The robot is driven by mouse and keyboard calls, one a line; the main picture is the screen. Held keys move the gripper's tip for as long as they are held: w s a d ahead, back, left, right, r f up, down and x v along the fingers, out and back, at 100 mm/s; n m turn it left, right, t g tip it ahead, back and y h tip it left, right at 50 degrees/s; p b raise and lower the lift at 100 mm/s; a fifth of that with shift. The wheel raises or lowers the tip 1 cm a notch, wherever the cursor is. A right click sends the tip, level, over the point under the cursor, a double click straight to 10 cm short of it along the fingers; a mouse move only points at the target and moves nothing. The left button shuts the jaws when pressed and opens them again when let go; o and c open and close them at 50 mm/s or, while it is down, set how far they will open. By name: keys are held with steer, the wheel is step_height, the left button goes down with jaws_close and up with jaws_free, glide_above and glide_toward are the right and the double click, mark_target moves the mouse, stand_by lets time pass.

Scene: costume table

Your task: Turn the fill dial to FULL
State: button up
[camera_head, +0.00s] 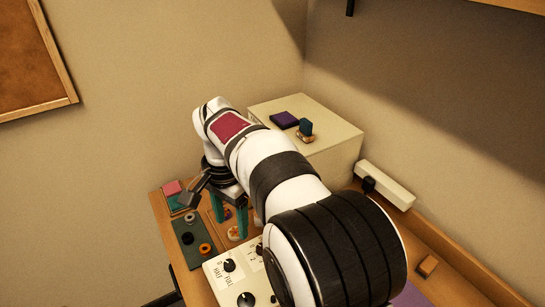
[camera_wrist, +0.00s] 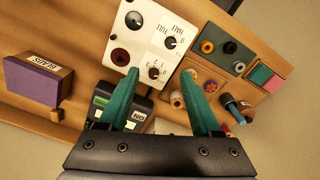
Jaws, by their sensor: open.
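The white control panel (camera_head: 213,278) lies on the table, partly hidden by my arm in the head view; it also shows in the wrist view (camera_wrist: 118,36). The fill dial (camera_wrist: 170,43) is a small black knob beside the HALF and FULL labels; the head view shows it too (camera_head: 229,265). I cannot tell clearly where its pointer is. My gripper (camera_wrist: 160,71) has two teal fingers, spread apart with nothing between them. It is apart from the fill dial. In the head view my gripper (camera_head: 230,218) points down behind the panel.
The panel has another small knob (camera_wrist: 154,72), a larger black knob (camera_wrist: 133,18) and a dark red round part (camera_wrist: 120,57). A green tray (camera_wrist: 222,51) of small rings lies beside it. A purple labelled box (camera_wrist: 33,83) is left in the wrist view. A cream box (camera_head: 330,142) stands behind.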

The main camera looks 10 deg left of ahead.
mark_target(229, 263)
steer(key=a+f, duration=0.1)
steer(key=f, duration=1)
steer(key=a+f, duration=0.1)
steer(key=f, duration=0.5)
steer(key=shift+w+a, duration=0.15)
steer(key=shift+a, duration=0.15)
steer(key=shift+c, duration=0.2)
jaws_close()
